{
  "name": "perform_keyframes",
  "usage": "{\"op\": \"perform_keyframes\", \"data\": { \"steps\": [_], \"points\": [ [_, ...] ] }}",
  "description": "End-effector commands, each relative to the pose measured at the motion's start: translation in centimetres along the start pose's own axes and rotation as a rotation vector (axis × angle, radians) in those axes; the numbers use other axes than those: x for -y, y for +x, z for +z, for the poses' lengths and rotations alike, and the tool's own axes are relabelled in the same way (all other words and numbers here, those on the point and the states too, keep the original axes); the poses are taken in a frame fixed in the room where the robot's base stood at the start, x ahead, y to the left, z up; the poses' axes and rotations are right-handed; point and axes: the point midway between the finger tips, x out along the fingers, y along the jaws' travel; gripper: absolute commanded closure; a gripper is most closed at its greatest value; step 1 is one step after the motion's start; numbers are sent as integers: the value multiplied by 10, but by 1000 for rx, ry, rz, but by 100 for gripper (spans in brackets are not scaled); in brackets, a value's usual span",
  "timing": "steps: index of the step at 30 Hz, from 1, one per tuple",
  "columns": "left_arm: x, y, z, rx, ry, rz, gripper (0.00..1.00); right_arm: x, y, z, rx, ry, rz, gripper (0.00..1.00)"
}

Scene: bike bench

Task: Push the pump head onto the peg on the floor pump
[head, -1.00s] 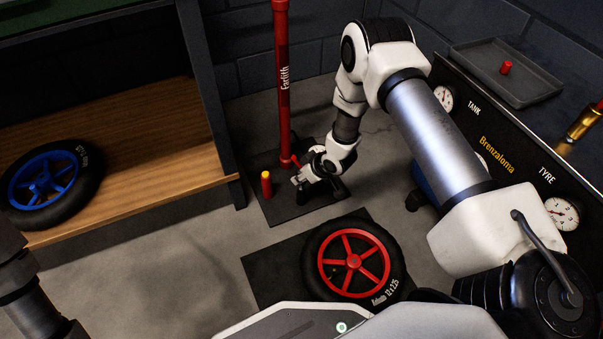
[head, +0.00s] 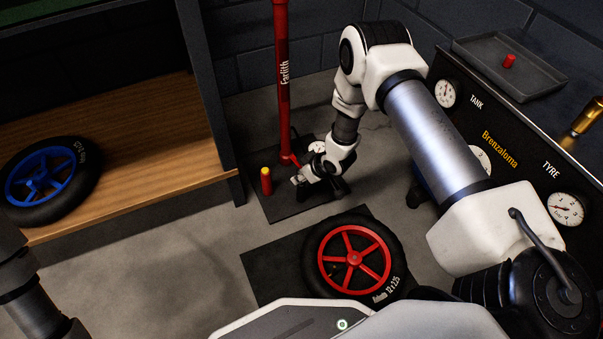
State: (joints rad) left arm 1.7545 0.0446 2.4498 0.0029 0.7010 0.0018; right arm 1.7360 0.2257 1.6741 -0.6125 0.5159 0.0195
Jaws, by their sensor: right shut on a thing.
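The red floor pump (head: 283,90) stands upright on a dark base plate (head: 285,208) near the back wall. A short red post with a yellow top (head: 266,181), perhaps the peg, stands at the left of the plate. My right gripper (head: 297,181) is low over the plate, just right of the post and apart from it in the picture. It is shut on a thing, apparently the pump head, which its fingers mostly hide. I cannot tell the head's exact pose. Only a link of my left arm shows at lower left; its gripper is out of view.
A red-spoked wheel (head: 353,258) lies on a dark mat (head: 262,269) in front of the pump. A blue-spoked wheel (head: 40,178) lies on the wooden shelf (head: 150,140) at left. The gauge panel (head: 515,150) stands at right. The floor at left front is clear.

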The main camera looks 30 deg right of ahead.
Motion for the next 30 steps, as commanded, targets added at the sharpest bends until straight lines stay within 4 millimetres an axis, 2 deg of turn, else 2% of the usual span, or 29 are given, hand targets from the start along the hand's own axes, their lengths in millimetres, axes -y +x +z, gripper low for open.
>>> {"op": "perform_keyframes", "data": {
  "steps": [11,12,14,15,25,28,30],
  "points": [
    [0,5,0,0,0,0,100,0,7,4,0,0,0,100],
    [0,5,0,0,0,0,100,0,7,5,0,0,0,64],
    [0,5,0,0,0,0,100,0,7,4,0,0,0,43],
    [0,5,0,0,0,0,100,0,6,4,0,0,0,38],
    [-1,2,0,-1,-1,-12,100,0,4,4,0,1,0,38],
    [-1,2,0,-2,0,-13,100,0,-9,4,0,2,0,38],
    [-1,2,0,-1,0,-13,100,0,-23,4,0,4,0,38]
  ]
}}
